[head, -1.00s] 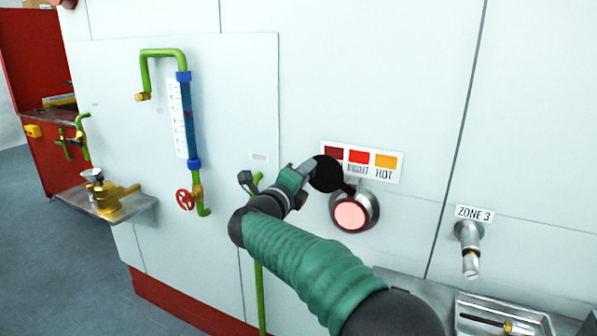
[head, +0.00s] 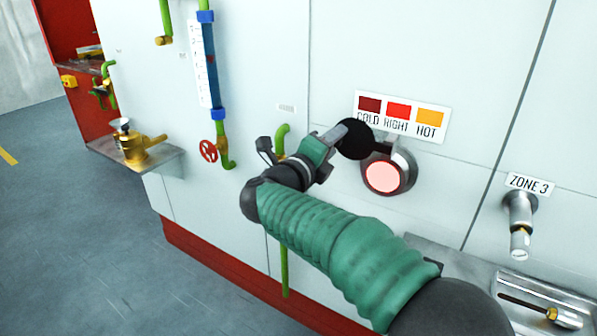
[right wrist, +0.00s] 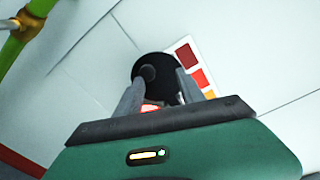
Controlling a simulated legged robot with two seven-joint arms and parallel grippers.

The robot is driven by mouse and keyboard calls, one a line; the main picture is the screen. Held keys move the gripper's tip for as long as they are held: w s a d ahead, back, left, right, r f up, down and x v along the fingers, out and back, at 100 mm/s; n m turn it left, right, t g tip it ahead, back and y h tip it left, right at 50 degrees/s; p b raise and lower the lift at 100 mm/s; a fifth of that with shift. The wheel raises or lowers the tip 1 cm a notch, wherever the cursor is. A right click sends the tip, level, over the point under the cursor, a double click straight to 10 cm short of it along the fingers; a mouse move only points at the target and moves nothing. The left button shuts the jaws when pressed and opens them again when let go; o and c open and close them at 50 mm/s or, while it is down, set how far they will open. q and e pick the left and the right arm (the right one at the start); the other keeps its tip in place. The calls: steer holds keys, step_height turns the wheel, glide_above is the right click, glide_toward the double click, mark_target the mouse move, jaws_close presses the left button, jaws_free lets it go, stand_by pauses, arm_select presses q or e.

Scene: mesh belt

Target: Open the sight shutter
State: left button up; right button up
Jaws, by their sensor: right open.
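The sight shutter, a round black disc (head: 354,139), stands up and to the left of the sight port (head: 388,173). The port's pale pink glowing glass is largely uncovered inside a metal ring. My right gripper (head: 338,134) is at the disc's left side, its fingertips close to or touching it; contact is not clear. In the right wrist view the jaws (right wrist: 158,90) are apart, with the black disc (right wrist: 150,72) beyond and partly between them. A small part of the red glow (right wrist: 150,107) shows between the fingers. My left gripper is out of view.
A colour label (head: 402,115) is fixed just above the port. A green pipe (head: 283,140) stands behind my right gripper. A gauge with a red valve wheel (head: 208,150) is further left. A ZONE 3 nozzle (head: 520,212) and metal tray (head: 545,295) are at right.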

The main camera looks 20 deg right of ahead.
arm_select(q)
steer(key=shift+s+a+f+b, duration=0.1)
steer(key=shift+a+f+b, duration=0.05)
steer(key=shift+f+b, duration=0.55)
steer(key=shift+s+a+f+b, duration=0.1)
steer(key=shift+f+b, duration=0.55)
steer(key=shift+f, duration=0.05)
arm_select(e)
steer(key=v, duration=1.3)
steer(key=shift+a, duration=0.45)
steer(key=shift+s, duration=0.1)
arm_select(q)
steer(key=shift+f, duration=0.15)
